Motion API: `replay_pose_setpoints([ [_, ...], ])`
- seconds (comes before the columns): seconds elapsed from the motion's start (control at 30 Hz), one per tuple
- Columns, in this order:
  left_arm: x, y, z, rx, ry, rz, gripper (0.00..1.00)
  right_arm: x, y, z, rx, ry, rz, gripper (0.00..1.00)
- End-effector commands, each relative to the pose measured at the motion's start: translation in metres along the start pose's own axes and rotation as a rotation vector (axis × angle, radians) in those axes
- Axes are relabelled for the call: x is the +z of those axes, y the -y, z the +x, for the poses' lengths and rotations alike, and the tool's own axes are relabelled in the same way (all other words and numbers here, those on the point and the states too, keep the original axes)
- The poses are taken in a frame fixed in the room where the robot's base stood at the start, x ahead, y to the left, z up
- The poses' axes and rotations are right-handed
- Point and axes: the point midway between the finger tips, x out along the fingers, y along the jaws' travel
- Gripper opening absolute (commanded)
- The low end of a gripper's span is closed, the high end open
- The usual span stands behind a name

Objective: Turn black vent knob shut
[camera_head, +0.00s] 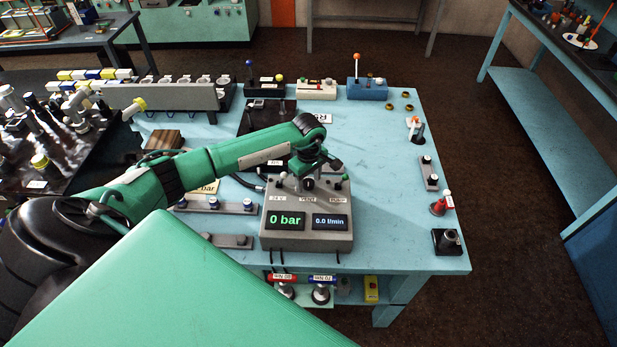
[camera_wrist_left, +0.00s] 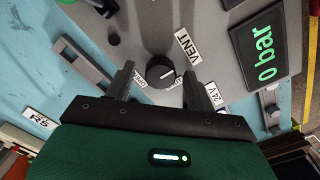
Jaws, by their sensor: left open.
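The black vent knob (camera_wrist_left: 160,72) stands on the grey control box (camera_head: 305,240), beside the VENT label (camera_wrist_left: 187,48). A white pointer line shows on its top. Small labels sit on both sides of the knob, partly hidden and too small to read surely. My left gripper (camera_wrist_left: 158,76) is open, with one finger on each side of the knob and a gap to each. The right gripper is not in view.
The box displays read 0 bar (camera_head: 286,221) and 0.0 l/min (camera_head: 330,221). A green-tipped switch (camera_head: 345,178) stands near the box's right back edge. A grey rail with fittings (camera_head: 214,206) lies left of the box.

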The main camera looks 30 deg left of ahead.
Motion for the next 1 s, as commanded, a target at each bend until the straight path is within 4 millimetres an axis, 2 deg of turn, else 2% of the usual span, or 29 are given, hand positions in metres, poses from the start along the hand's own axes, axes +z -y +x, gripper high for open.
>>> replay_pose_setpoints([
  [0.1,0.0,0.0,0.0,0.0,0.0,0.0,0.53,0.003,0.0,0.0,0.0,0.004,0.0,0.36],
  [0.3,0.0,0.0,-0.001,0.0,0.0,0.0,0.14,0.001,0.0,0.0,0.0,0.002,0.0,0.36],
  [0.33,0.0,0.0,-0.001,0.0,0.0,0.0,0.1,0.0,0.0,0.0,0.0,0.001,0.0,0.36],
  [0.67,-0.001,0.0,0.001,0.001,0.0,-0.04,0.11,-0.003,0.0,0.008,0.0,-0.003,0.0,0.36],
  [1.0,-0.001,0.0,0.005,0.001,-0.002,-0.262,0.11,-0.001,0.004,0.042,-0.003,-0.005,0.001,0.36],
])
